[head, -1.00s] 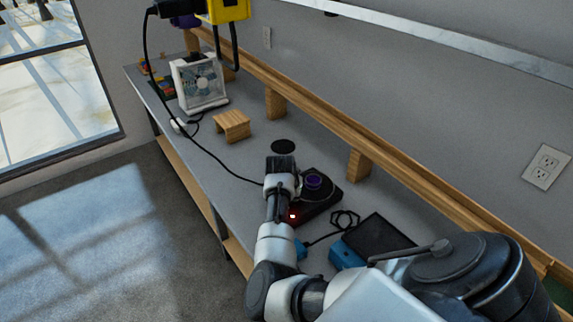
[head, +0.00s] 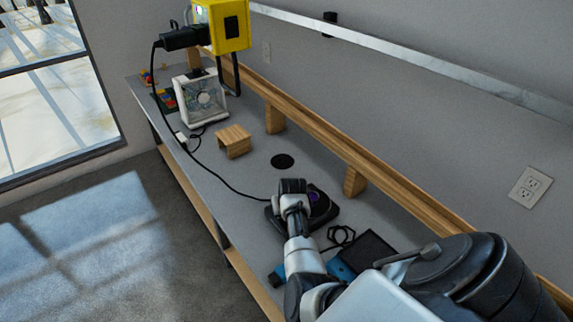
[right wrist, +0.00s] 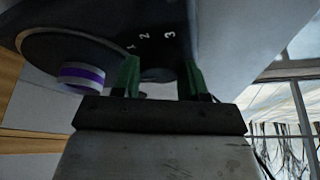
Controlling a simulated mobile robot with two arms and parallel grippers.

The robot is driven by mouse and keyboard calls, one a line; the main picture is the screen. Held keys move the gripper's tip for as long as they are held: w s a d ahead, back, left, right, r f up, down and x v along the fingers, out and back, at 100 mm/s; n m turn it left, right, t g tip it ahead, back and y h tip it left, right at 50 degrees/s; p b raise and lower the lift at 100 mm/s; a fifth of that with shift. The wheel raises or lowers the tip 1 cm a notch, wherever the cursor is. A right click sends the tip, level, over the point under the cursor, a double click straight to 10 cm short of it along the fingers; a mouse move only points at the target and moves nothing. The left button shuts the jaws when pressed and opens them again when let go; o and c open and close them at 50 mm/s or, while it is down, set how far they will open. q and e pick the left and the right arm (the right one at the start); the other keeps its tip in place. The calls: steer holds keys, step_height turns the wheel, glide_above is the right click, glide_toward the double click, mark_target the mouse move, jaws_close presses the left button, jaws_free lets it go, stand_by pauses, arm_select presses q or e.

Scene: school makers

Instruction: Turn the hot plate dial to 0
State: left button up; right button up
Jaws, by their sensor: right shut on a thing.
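The black hot plate (head: 327,214) sits on the bench behind my right gripper (head: 292,186), which partly covers it. In the right wrist view, the hot plate (right wrist: 110,22) fills the top, with the numerals 1, 2 and 3 printed near its dial (right wrist: 157,74). The green fingers of my right gripper (right wrist: 160,80) stand on either side of the dial, shut on it. The dial's pointer is hidden, so I cannot read its setting. A purple-and-white round object (right wrist: 82,76) rests on the hot plate's round top. My left gripper is not in view.
A wooden stool-like block (head: 233,140), a white-framed fan (head: 201,98) and a black disc (head: 283,161) lie farther along the bench. A dark flat panel (head: 367,250) is nearer. A black cable crosses the bench. A wooden rail runs behind.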

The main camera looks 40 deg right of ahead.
steer(key=o, duration=0.9)
steer(key=v, duration=1.1)
steer(key=shift+f, duration=0.1)
